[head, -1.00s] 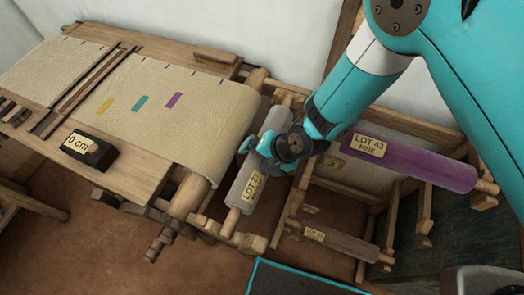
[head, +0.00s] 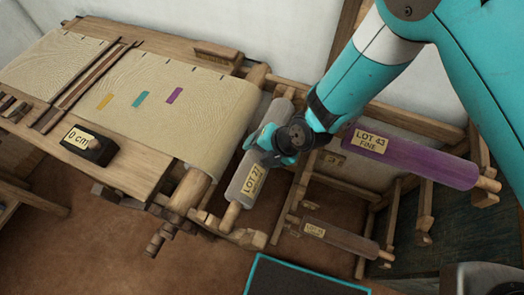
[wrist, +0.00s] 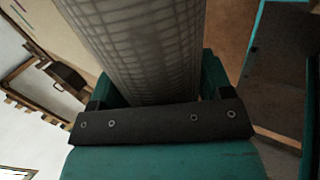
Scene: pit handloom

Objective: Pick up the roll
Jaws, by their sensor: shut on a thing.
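A grey-white roll (head: 242,182) with a wooden rod through it and a label reading LOT 7 and a second, unclear character is beside the loom's cloth end. My gripper (head: 272,143) is shut around its middle, and the roll's upper and lower parts show on either side. In the wrist view, the roll (wrist: 140,45) runs between the two jaws, its surface a fine woven grid. The far ends of the roll are cut off in that view.
A purple roll (head: 420,160) labelled LOT 43 FINE lies on a wooden rack to the right. A smaller greyish roll (head: 345,242) lies lower. The loom's cloth (head: 200,110) and a black block (head: 88,145) reading 0 cm are left. A teal-edged dark panel (head: 300,280) is in front.

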